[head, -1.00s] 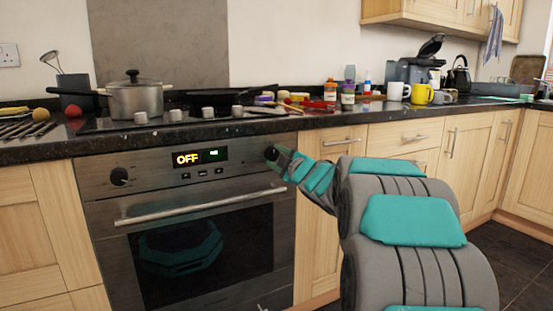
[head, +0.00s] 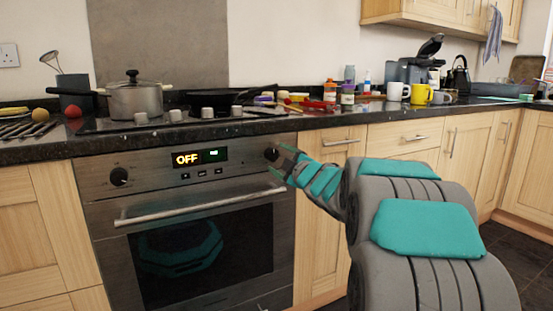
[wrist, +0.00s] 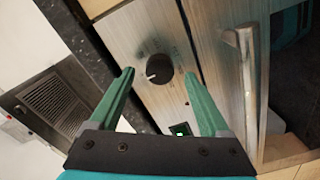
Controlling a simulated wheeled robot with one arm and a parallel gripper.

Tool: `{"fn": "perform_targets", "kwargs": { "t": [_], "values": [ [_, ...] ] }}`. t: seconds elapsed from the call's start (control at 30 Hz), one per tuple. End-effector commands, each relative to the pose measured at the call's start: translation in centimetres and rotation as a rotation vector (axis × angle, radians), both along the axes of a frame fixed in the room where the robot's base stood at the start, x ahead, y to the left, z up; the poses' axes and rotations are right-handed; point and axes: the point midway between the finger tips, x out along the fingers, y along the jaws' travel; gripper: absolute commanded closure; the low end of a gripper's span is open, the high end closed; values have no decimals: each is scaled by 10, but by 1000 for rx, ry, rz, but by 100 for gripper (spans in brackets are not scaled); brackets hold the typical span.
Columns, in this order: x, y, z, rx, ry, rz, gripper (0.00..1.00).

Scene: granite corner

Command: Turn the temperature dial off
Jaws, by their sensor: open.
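The oven front carries a display (head: 201,157) that reads OFF. A black dial (head: 271,154) sits right of the display, partly hidden by my gripper (head: 282,163) in the head view. A second black dial (head: 119,176) sits at the panel's left. In the wrist view the dial (wrist: 158,68) is round and black with a pale pointer mark. It lies between and just beyond the two green fingertips of my gripper (wrist: 160,84). My gripper is open, with a gap on both sides of the dial.
The long metal oven handle (head: 205,205) runs below the panel and also shows in the wrist view (wrist: 243,90). The dark worktop edge (head: 235,127) overhangs above. A pot (head: 136,100) stands on the hob.

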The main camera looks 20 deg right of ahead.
Motion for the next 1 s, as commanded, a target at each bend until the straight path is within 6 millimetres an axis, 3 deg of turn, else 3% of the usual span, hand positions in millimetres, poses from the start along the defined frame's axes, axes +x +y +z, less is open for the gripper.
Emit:
{"fn": "perform_targets", "kwargs": {
  "t": [0.2, 0.4, 1.0],
  "values": [
    [-33, -1, 0, 0, 1, -2, 19],
    [-52, -2, -1, 0, 3, -1, 19],
    [-55, -1, -1, 1, 3, -1, 19]
  ]
}}
